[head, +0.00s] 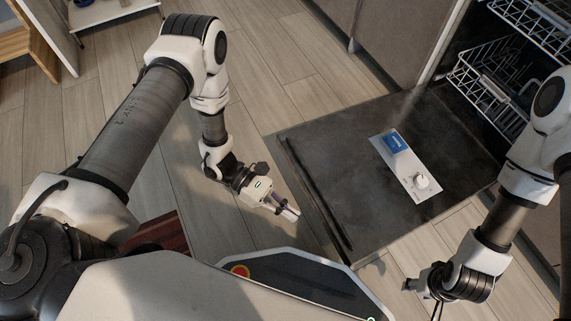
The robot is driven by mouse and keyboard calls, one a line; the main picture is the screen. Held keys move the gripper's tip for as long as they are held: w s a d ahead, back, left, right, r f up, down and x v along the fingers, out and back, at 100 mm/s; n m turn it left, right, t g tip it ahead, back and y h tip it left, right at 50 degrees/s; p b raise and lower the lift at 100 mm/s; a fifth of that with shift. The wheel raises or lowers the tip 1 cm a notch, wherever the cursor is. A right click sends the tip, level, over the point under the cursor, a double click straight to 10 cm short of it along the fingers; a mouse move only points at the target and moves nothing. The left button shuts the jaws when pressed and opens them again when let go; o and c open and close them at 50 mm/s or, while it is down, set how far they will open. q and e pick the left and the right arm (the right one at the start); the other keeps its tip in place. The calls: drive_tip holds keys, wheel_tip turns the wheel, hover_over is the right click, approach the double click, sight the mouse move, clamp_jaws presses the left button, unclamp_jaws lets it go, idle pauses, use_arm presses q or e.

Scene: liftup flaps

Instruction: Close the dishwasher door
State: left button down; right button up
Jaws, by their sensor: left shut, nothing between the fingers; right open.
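The dishwasher door (340,165) lies open, folded down flat and low over the floor, with its dark outer edge and long handle bar (315,195) toward me. A light control panel (407,165) with a blue display and a round knob sits on it. My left gripper (290,213) is shut and empty, just left of the door's handle edge, and I see no clear contact. My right gripper (422,291) is open, near the door's lower right corner; its fingers are partly hidden by its wrist.
White wire racks (490,82) show in the dishwasher at the upper right. Cabinet fronts (385,35) stand beside it. A white shelf (112,12) and wooden furniture (28,45) are at the upper left. Wooden floor (275,75) is clear left of the door.

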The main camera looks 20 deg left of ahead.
use_arm(q)
drive_tip(key=w+a+f+n+t+h+b, duration=0.1)
drive_tip(key=w+a+f+n+t+b, duration=0.2)
drive_tip(key=w+f+t, duration=0.3)
drive_tip(key=w+a+f+n+t+h+b, duration=0.1)
drive_tip(key=w+a+f+n+t+b, duration=0.3)
drive_tip(key=f, duration=0.4)
drive_tip(key=w+a+f+n+t+y+b, duration=0.2)
drive_tip(key=w+a+f+n+t, duration=0.15)
drive_tip(key=a+t, duration=0.35)
use_arm(e)
drive_tip(key=shift+t, duration=0.3)
drive_tip(key=f+b, duration=0.1)
drive_tip(key=f, duration=0.4)
drive_tip(key=w+f+b, duration=0.1)
drive_tip(key=f, duration=0.4)
drive_tip(key=w+f+b, duration=0.1)
drive_tip(key=f, duration=0.4)
drive_tip(key=shift+d+b, duration=0.1)
drive_tip(key=shift+b, duration=0.3)
use_arm(q)
drive_tip(key=a+x, duration=0.1)
drive_tip(key=x, duration=0.9)
drive_tip(key=shift+w+d+r+m, duration=0.2)
drive_tip(key=shift+w+r+m, duration=0.25)
